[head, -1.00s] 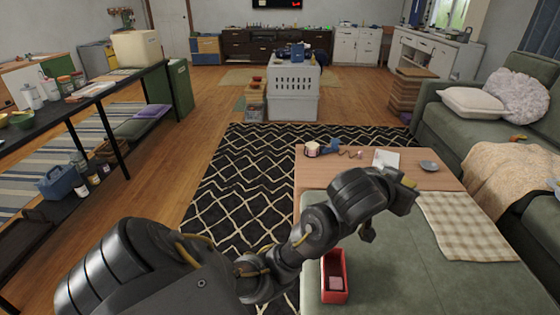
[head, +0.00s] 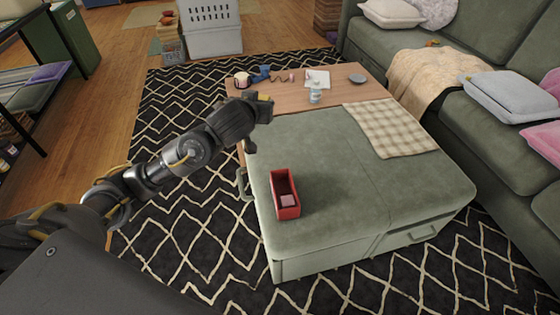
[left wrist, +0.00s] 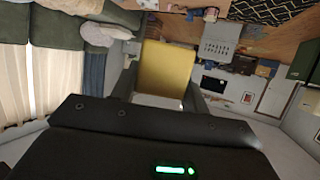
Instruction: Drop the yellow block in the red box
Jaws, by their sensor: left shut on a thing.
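The red box (head: 285,207) stands open on the left part of the green ottoman (head: 330,195). A small pinkish thing (head: 288,200) lies inside it. My left gripper (head: 264,106) is above and beyond the box in the head view, over the near left part of the wooden tabletop area. It is shut on the yellow block (left wrist: 168,68), which fills the space between the fingers in the left wrist view. Only a small yellow patch of the block (head: 265,97) shows in the head view. My right gripper is not in view.
The wooden top (head: 300,85) holds a mug (head: 242,79), a small bottle (head: 315,93) and a grey dish (head: 357,78). A checked cloth (head: 390,127) lies on the ottoman. The green sofa (head: 460,110) is at right. The ottoman around the box is clear.

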